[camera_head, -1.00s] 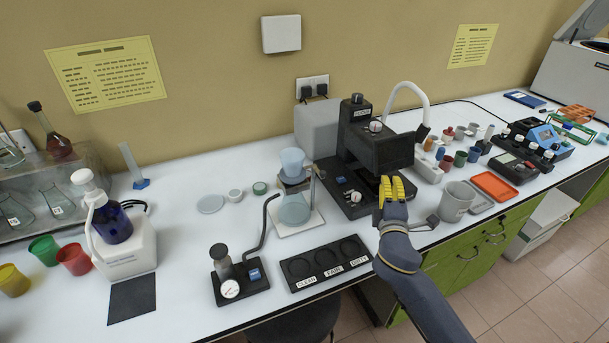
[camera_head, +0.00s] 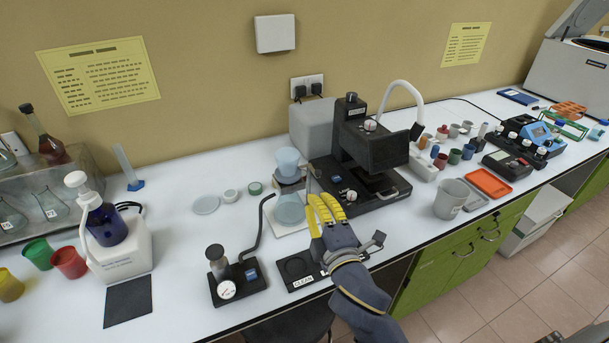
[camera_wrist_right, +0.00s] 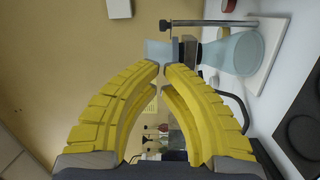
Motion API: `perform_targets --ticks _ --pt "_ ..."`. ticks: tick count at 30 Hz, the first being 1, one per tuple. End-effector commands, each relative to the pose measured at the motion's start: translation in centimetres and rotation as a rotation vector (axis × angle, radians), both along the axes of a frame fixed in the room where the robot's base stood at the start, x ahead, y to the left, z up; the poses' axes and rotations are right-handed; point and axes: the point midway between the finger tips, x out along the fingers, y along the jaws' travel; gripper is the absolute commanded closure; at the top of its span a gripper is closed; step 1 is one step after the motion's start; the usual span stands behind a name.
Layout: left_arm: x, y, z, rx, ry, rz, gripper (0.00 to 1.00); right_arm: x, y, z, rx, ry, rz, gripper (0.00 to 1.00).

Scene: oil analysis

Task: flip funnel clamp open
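The pale blue funnel (camera_head: 287,160) sits above a pale blue flask (camera_head: 290,208) on a white stand base (camera_head: 274,231). A clamp (camera_head: 290,180) lies between funnel and flask. My right gripper (camera_head: 318,199), with yellow fingers, is just right of the flask and below the clamp's height in the picture. In the right wrist view, its fingertips (camera_wrist_right: 162,67) are a narrow gap apart with nothing between. The funnel (camera_wrist_right: 157,49), clamp (camera_wrist_right: 188,48) and flask (camera_wrist_right: 236,52) show beyond the tips. The clamp's exact state is too small to tell. My left gripper is out of view.
A black instrument (camera_head: 370,150) stands close right of my right gripper. A black gauge device (camera_head: 237,280) with a bent rod is to the left. A black labelled tray (camera_head: 301,284) is partly hidden by my arm.

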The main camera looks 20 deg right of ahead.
Motion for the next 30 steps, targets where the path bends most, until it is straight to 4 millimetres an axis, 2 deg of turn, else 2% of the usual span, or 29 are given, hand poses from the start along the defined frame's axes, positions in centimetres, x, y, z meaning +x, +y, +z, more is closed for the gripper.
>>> perform_targets --ticks 7,21,30 --pt "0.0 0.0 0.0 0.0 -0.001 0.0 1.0 1.5 -0.1 0.1 -0.002 -0.002 -0.002 1.0" --pt "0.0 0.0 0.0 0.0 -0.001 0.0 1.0 8.1 -0.1 0.5 -0.001 -0.002 -0.001 1.0" --pt "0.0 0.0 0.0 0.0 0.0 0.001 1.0 9.9 -0.1 0.4 -0.001 0.0 -0.002 1.0"
